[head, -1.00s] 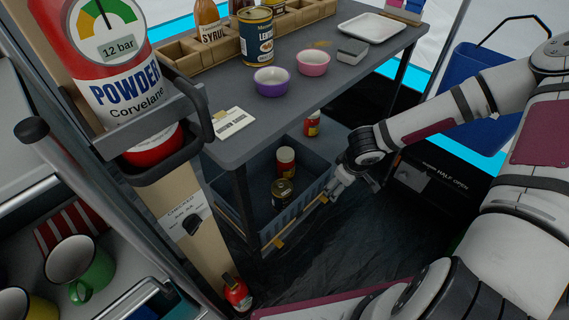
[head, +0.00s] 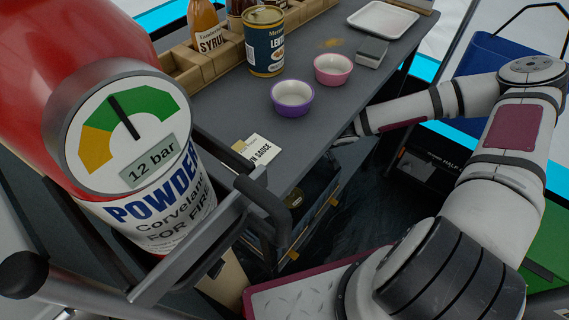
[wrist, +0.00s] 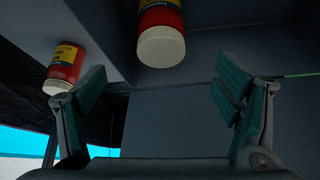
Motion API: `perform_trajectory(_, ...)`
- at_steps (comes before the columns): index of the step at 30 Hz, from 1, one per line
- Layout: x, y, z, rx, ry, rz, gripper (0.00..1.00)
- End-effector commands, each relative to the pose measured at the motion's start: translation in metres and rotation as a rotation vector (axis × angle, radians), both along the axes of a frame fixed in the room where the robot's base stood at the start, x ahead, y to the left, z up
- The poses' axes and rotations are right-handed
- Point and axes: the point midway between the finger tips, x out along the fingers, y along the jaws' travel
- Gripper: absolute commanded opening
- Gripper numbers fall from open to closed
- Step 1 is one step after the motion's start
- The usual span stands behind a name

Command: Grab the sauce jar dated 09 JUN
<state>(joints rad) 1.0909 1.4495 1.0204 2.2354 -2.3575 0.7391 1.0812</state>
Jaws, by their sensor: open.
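Two red jars with yellow labels and pale lids show upside down in the wrist view. One jar (wrist: 161,20) is at the top middle, just beyond the space between my fingers. The other jar (wrist: 66,62) is at the left, past the left finger. Their dates cannot be read, so I cannot tell which is 09 JUN. My gripper (wrist: 160,85) is open, with nothing between its fingers. In the head view the table hides the gripper and both red jars.
The grey table (head: 225,105) bears a purple bowl (head: 291,110), a pink bowl (head: 333,80), a lentil can (head: 264,58) and a sauce card (head: 262,150). A large red extinguisher (head: 60,40) stands close at left.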

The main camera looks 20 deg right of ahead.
Motion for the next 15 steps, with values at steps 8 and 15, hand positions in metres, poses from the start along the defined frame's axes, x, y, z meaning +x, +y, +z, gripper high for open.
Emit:
perform_trajectory(8, 0.020, 0.011, -0.043, 0.002, 0.002, 0.001, 0.83)
perform_trajectory(15, 0.035, 0.017, -0.070, 0.001, 0.002, 0.001, 0.83)
